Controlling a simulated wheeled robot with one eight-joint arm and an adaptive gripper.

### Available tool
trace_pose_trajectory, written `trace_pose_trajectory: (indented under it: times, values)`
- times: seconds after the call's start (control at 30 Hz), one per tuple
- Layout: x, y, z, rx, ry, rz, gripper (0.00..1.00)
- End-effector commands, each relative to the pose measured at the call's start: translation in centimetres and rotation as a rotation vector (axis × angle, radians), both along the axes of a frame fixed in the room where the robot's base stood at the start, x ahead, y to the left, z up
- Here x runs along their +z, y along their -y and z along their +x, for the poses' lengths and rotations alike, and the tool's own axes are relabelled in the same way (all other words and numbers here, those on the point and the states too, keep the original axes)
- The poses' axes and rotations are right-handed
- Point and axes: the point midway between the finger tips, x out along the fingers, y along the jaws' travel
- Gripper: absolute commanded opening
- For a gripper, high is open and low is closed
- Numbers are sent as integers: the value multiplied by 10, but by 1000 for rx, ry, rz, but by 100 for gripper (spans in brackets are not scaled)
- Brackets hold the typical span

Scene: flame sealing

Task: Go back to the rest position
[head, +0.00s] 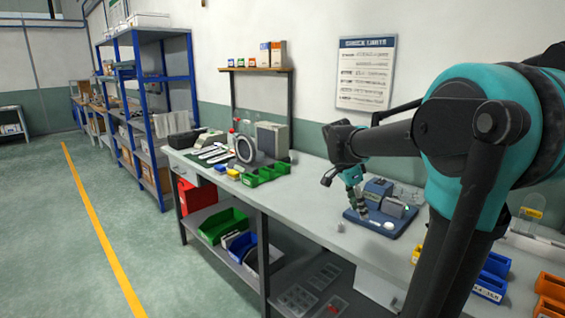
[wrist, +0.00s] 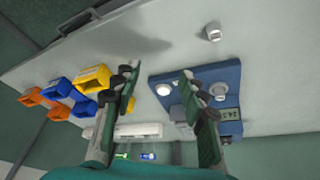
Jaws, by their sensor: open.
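My gripper (head: 358,198) hangs over the workbench at the right of the head view, close above a blue-based device (head: 378,226) with grey blocks on it. In the wrist view my gripper (wrist: 160,82) shows two fingers spread apart with nothing between them. The blue base also shows there (wrist: 228,76), partly hidden behind the right finger, with a round white disc on it. A small grey metal piece (wrist: 213,32) stands on the bench apart from the base; it also shows in the head view (head: 340,226).
The bench top (head: 305,202) is clear left of the device. Green bins (head: 265,174) stand farther along it. Orange bins (head: 549,287) and blue bins (head: 490,285) sit at the near right. A blue shelf rack (head: 140,110) and open floor lie to the left.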

Motion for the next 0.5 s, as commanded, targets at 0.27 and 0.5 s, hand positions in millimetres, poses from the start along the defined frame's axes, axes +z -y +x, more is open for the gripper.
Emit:
trace_pose_trajectory:
  times: [0.27, 0.5]
  values:
    - [-43, -6, -31, 269, -24, 53, 43]
    - [-105, -17, -83, 678, -24, 92, 43]
